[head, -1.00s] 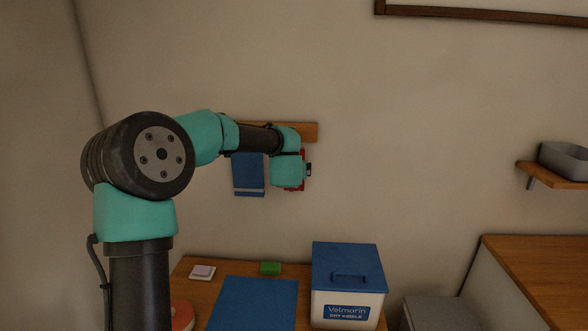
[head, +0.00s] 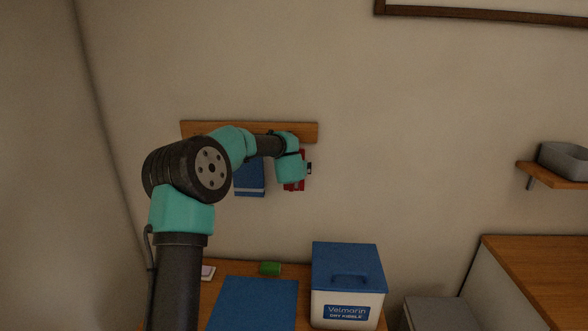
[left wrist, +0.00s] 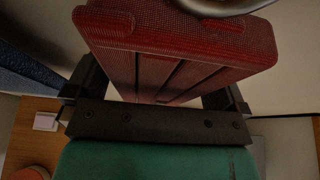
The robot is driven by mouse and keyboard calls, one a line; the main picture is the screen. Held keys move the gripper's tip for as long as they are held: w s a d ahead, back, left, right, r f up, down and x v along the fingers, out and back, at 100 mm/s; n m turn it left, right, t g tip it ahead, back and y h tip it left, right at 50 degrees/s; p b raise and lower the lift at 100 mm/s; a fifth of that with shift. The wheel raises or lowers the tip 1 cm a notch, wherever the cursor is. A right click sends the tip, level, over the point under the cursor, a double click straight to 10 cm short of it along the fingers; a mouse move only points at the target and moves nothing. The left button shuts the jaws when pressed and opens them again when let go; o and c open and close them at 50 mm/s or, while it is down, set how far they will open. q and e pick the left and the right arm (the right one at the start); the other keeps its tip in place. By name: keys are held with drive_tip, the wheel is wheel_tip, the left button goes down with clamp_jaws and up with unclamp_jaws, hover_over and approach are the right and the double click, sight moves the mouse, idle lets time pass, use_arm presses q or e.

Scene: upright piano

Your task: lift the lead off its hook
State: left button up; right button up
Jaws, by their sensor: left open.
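The red lead (head: 301,157) hangs at the right end of the wooden rail on the wall, mostly hidden behind my left gripper (head: 304,169) in the head view. In the left wrist view the lead (left wrist: 165,40) is a bundle of red woven strap with a curved metal piece at its top. My left gripper (left wrist: 158,88) is open, with one finger on each side of the strap bundle. Its hook cannot be made out. My right gripper is not in view.
A blue cloth (head: 250,178) hangs from the rail (head: 195,130) close left of the lead. The wall right of the lead is clear.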

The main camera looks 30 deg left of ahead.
use_arm(q)
drive_tip(key=c, duration=0.8)
drive_tip(key=shift+r, duration=1.25)
drive_tip(key=shift+s+d, duration=0.15)
drive_tip(key=shift+s, duration=0.25)
drive_tip(key=shift+s+d, duration=0.4)
drive_tip(key=shift+s, duration=0.35)
drive_tip(key=shift+s+d, duration=0.35)
drive_tip(key=shift+s, duration=0.45)
drive_tip(key=shift+s+d, duration=0.4)
drive_tip(key=shift+s, duration=0.35)
drive_tip(key=shift+s+d, duration=0.1)
drive_tip(key=shift+s, duration=0.05)
drive_tip(key=shift+s+d, duration=0.35)
drive_tip(key=shift+s, duration=0.35)
drive_tip(key=shift+s+d, duration=0.3)
drive_tip(key=shift+s, duration=0.4)
drive_tip(key=shift+s+d, duration=0.35)
drive_tip(key=shift+s, duration=0.35)
